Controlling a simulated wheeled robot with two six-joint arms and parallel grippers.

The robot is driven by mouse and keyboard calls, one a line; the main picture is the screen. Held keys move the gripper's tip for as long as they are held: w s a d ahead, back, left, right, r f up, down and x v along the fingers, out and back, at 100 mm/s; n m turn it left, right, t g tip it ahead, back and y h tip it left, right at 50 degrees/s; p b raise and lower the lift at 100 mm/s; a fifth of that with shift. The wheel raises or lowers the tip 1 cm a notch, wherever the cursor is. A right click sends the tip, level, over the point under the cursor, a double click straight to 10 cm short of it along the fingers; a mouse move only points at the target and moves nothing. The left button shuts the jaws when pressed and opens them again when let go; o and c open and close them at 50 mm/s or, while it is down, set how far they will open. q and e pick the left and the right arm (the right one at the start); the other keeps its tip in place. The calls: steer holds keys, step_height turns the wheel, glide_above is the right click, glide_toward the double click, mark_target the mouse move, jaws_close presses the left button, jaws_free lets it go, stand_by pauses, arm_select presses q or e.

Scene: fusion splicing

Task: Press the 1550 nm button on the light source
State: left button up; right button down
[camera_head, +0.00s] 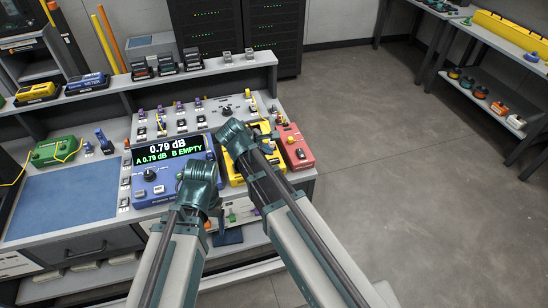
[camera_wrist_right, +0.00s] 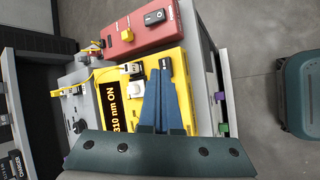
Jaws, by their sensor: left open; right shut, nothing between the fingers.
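The light source is the yellow box (camera_head: 236,180), partly hidden in the head view by my right arm. In the right wrist view the yellow light source (camera_wrist_right: 181,82) shows a dark display (camera_wrist_right: 119,112) with yellow text reading "310 nm ON", its start cut off. A white button (camera_wrist_right: 137,89) and a black switch (camera_wrist_right: 166,66) are on its top. My right gripper (camera_wrist_right: 160,76) is shut and empty, its blue fingers over the box between these two; contact cannot be told. My left gripper (camera_head: 216,213) is at the bench front, its fingers hard to make out.
A red box (camera_wrist_right: 139,31) stands beside the light source. The blue meter (camera_head: 170,177) reads 0.79 dB. A blue mat (camera_head: 65,208) and green box (camera_head: 55,150) lie at the left. A shelf with small devices (camera_head: 168,66) runs behind.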

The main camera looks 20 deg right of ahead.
mark_target(271, 162)
steer(key=w+r+n, duration=0.1)
steer(key=w+d, duration=0.1)
steer(key=w+d+r+n+t+h, duration=0.1)
steer(key=w, duration=0.1)
steer(key=shift+r+n, duration=0.3)
steer(key=shift+f, duration=0.1)
step_height(271, 162, down, 9)
steer(key=b, duration=0.8)
steer(key=shift+b, duration=0.3)
stand_by(1.4)
steer(key=shift+f+b, duration=0.3)
steer(key=shift+b, duration=0.1)
steer(key=shift+f+b, duration=0.4)
steer(key=shift+b, duration=0.05)
stand_by(0.5)
steer(key=shift+r, duration=0.1)
steer(key=shift+r+p, duration=0.8)
steer(key=shift+p, duration=0.1)
